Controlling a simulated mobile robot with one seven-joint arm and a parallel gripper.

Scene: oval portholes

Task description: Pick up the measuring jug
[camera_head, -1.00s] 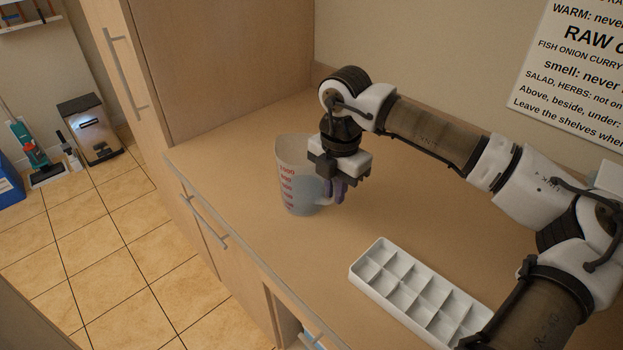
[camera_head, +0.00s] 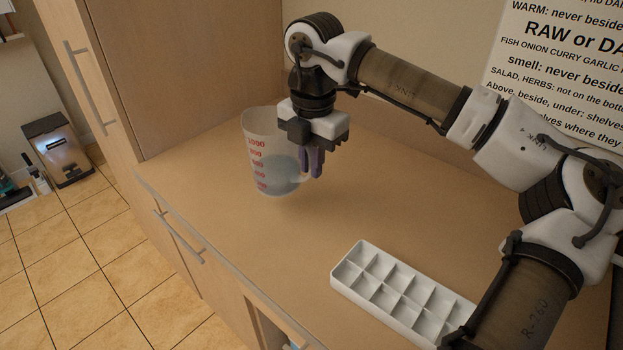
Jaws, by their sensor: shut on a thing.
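The measuring jug (camera_head: 265,160) is translucent with red number markings and a greyish lower part. It is at the back left of the wooden counter, near the tall cabinet, and looks roughly upright. My gripper (camera_head: 313,174) points down at the jug's right side, with its purple fingers shut on the jug there. The fingers and gripper body hide most of the handle. The jug appears slightly above the counter, with a faint shadow below it.
A white ice cube tray (camera_head: 400,292) lies on the counter (camera_head: 270,245) at the front right. A tall wooden cabinet (camera_head: 190,70) stands close behind and left of the jug. The counter's front edge runs along the left. A printed notice (camera_head: 560,80) hangs on the wall.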

